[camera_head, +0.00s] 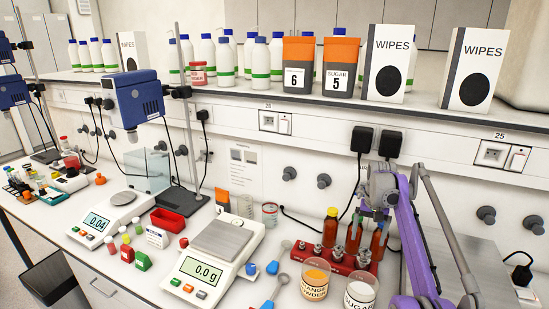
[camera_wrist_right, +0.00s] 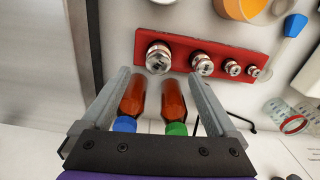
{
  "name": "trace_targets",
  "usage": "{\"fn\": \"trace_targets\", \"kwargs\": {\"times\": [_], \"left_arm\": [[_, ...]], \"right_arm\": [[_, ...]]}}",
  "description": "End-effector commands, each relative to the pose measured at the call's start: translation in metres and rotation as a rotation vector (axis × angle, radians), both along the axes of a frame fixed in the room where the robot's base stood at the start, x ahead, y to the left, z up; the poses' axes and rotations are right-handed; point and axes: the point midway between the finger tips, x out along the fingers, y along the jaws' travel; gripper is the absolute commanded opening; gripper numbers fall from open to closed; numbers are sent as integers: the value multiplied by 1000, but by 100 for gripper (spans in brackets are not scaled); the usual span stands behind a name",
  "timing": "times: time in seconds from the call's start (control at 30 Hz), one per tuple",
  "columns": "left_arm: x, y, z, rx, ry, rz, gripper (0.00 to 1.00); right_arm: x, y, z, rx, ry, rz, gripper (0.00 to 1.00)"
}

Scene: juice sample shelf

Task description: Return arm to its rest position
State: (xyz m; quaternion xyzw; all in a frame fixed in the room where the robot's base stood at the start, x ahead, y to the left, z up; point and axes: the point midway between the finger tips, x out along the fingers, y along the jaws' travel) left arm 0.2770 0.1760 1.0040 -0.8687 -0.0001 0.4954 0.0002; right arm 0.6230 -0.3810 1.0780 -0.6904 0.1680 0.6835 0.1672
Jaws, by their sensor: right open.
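My right gripper (camera_head: 376,212), on the purple arm (camera_head: 412,240), is at the right of the bench above the amber bottles. In the right wrist view its two fingers (camera_wrist_right: 160,88) are spread apart and hold nothing. Two amber bottles, one with a blue cap (camera_wrist_right: 125,124) and one with a green cap (camera_wrist_right: 176,128), appear between the fingers there; the depth between them and the fingers is hard to tell. My left gripper is not in view.
A red block with metal weights (camera_head: 334,262) lies in front of the bottles. Beakers labelled orange powder (camera_head: 315,284) and sugar (camera_head: 360,293) stand nearer. A scale (camera_head: 217,262) is to the left. The shelf (camera_head: 250,92) above carries bottles, pouches and wipes boxes.

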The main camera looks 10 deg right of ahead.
Motion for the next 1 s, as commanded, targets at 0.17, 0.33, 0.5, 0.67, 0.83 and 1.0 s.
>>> {"fn": "trace_targets", "kwargs": {"times": [0.17, 0.33, 0.5, 0.67, 0.83, 1.0], "left_arm": [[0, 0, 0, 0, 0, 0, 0], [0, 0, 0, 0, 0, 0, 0], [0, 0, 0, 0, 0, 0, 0], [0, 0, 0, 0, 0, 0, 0], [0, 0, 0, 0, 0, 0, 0], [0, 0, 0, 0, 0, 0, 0]], "right_arm": [[-19, 31, 25, -16, -52, 55, 94], [-57, 72, 46, -39, -130, 128, 94], [-108, 109, 52, -60, -207, 199, 94], [-164, 141, 43, -79, -281, 267, 94], [-229, 169, 17, -97, -359, 338, 94], [-290, 189, -22, -112, -437, 405, 94]]}}
